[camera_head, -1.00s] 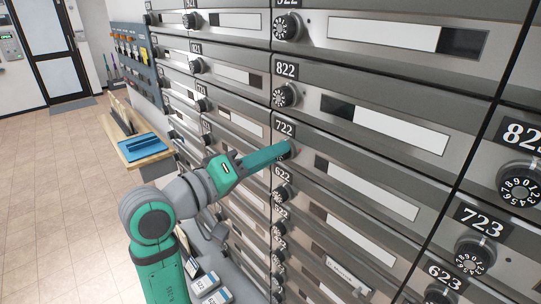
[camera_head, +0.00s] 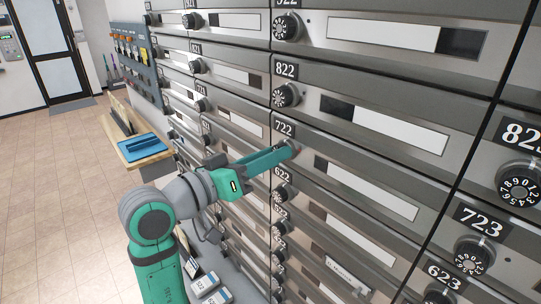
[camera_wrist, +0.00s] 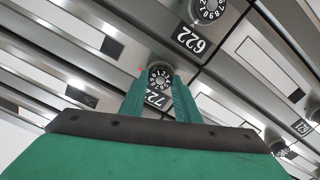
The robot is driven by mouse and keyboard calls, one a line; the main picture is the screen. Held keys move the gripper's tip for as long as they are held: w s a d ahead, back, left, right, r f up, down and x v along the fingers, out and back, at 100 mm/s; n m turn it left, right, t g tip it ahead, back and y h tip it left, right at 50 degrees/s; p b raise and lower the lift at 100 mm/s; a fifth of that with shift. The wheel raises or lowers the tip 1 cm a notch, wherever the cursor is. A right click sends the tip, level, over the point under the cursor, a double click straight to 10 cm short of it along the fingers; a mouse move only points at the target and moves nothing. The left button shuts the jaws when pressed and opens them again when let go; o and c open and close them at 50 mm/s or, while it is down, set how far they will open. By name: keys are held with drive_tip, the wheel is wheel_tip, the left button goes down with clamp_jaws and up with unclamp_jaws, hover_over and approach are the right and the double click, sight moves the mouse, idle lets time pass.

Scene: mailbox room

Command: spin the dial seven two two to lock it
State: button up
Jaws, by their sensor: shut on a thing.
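The 722 dial (camera_wrist: 159,77) is a black knob with white numbers, seen in the wrist view between my fingertips. Its label, 722 (camera_head: 284,130), shows on the mailbox door in the head view. My gripper (camera_head: 291,150) is shut on this dial, its green fingers reaching from the left and covering most of the knob in the head view. In the wrist view my gripper (camera_wrist: 158,85) has one finger on each side of the dial. The exact number at the dial's mark is too small to read. The 722 door (camera_head: 365,190) is flush with its neighbours.
The 822 dial (camera_head: 285,95) is just above and the 622 dial (camera_head: 283,193) just below, both close to my fingers. The 723 dial (camera_head: 474,257) is at the right. A wooden table (camera_head: 146,157) with a blue tray (camera_head: 142,147) stands at the left. The tiled floor is clear.

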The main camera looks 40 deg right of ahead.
drive_tip(key=shift+f+m, duration=0.1)
drive_tip(key=shift+m, duration=3.7)
drive_tip(key=o, duration=1)
drive_tip(key=shift+o, duration=0.2)
drive_tip(key=shift+s, duration=0.1)
drive_tip(key=a, duration=1)
drive_tip(key=shift+s+a, duration=0.3)
drive_tip(key=shift+a, duration=0.1)
